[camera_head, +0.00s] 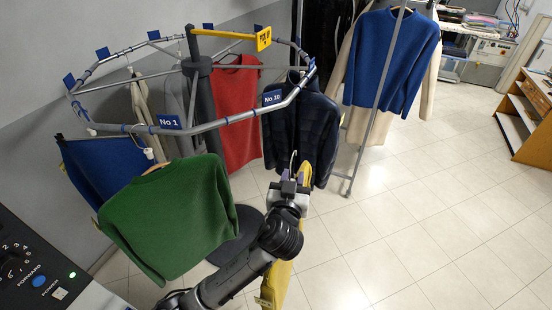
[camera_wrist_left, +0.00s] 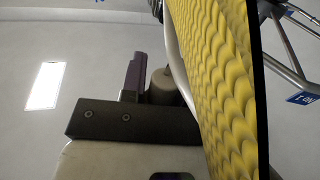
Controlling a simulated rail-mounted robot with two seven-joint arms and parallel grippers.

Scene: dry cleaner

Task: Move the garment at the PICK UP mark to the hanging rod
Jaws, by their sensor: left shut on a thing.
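My left gripper (camera_head: 290,186) is shut on the hanger of a yellow garment (camera_head: 278,282). The hanger's hook (camera_head: 293,160) rises above the jaws, apart from the carousel rail, in front of a dark padded jacket (camera_head: 298,120). The garment hangs below, partly hidden by my arm. In the left wrist view its knitted yellow side (camera_wrist_left: 222,85) fills the right of the picture, beside the jaws. The PICK UP mark (camera_head: 264,39) is a yellow sign on an arm of the carousel. A rack (camera_head: 371,115) at the upper right holds garments; its rod is not clearly seen. My right gripper is not in view.
The carousel rail (camera_head: 222,122) carries blue number tags. A green sweater (camera_head: 170,220), a red garment (camera_head: 236,110) and several others hang from it. A blue sweater (camera_head: 390,60) hangs at the rack. Open tiled floor (camera_head: 430,220) lies to the right.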

